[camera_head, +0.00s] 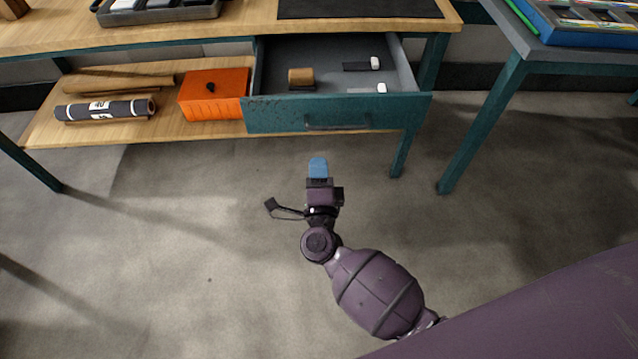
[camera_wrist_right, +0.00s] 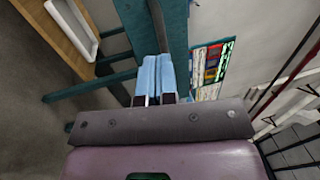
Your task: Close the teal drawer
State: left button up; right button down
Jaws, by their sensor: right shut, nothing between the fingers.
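The teal drawer (camera_head: 385,114) hangs open under the wooden workbench (camera_head: 235,22) in the head view, pulled out towards me. Its dark handle (camera_head: 338,122) is on the front panel. Inside lie a small brown roll and some small white-and-dark items. My right gripper (camera_head: 318,166), with blue fingertips, is in front of the drawer, below the handle in the picture and apart from it. It is shut and empty. In the right wrist view the blue fingers (camera_wrist_right: 156,75) are together, with teal surfaces just beyond them. My left gripper is not in view.
An orange box (camera_head: 212,100) and dark rolls (camera_head: 105,109) lie on the lower shelf, left of the drawer. A second table (camera_head: 540,52) with a blue tray (camera_head: 590,32) stands at the right. The grey floor in front is clear.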

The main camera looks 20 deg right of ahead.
jog(key=x, duration=0.6)
jog(key=shift+w, duration=0.35)
jog(key=shift+d+r, duration=0.1)
jog(key=shift+d, duration=0.05)
jog(key=shift+b, duration=0.3)
